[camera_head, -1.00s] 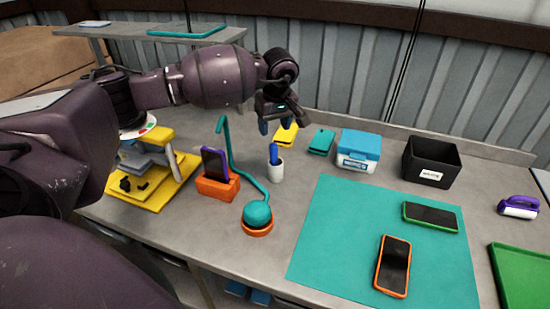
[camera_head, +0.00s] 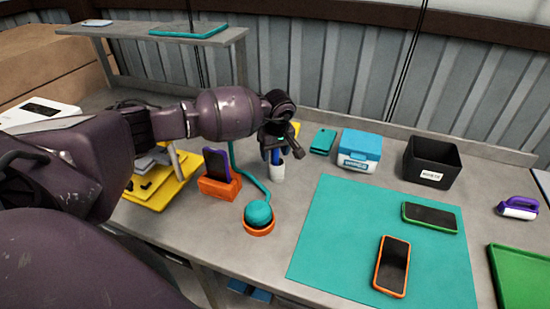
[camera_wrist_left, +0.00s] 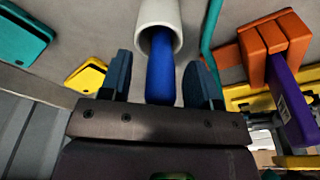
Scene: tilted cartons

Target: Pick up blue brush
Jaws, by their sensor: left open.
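The blue brush (camera_wrist_left: 161,80) stands in a white cup (camera_wrist_left: 159,14); its blue handle sticks out of the cup's mouth. In the head view the white cup (camera_head: 278,172) shows below my left gripper (camera_head: 275,155), which largely hides the brush. In the left wrist view my left gripper (camera_wrist_left: 162,78) is open, with one finger on each side of the blue handle. I see a gap between each finger and the handle. My right gripper is in neither view.
An orange stand (camera_head: 219,186) with a purple-cased phone (camera_head: 217,164) and a teal ball lamp (camera_head: 258,213) are close by. A blue-lidded box (camera_head: 360,146) and a black bin (camera_head: 431,164) stand to the right. The teal mat (camera_head: 340,235) holds two phones.

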